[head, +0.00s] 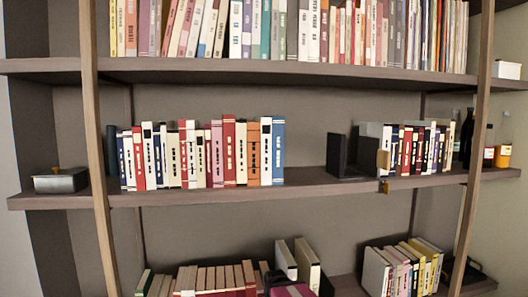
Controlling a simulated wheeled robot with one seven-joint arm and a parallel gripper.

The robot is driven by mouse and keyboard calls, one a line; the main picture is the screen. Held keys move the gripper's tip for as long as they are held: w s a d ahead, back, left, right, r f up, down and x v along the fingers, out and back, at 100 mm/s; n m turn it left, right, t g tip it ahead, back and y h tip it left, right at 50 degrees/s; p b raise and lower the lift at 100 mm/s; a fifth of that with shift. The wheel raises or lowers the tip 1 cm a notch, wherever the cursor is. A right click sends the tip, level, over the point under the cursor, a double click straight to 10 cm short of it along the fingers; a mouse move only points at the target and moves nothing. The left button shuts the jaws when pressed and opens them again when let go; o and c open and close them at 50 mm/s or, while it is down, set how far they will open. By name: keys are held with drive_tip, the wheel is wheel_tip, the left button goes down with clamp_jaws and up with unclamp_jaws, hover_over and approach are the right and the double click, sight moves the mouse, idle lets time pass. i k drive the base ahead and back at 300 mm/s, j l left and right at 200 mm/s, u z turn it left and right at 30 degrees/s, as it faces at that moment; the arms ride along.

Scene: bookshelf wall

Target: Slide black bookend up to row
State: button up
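The black bookend (337,156) stands upright on the middle shelf, with its flat base reaching to the right. A row of upright books (203,155) stands to its left. The row ends at its right with a blue book (278,150). A stretch of bare shelf lies between the blue book and the bookend, so the two are apart. A dark upright (112,152) stands at the row's left end. I cannot make out my gripper in the head view.
A grey box (61,180) sits at the far left. Bottles and jars (488,156) stand far right. Wooden posts (92,120) cross in front.

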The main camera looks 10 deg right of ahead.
sight(336, 143)
drive_tip(key=k+l+z, duration=0.1)
drive_tip(key=l, duration=0.55)
drive_tip(key=k+l+z, duration=0.15)
drive_tip(key=l, duration=0.5)
drive_tip(key=k+l+u, duration=0.1)
drive_tip(key=k+u, duration=0.15)
drive_tip(key=k, duration=0.75)
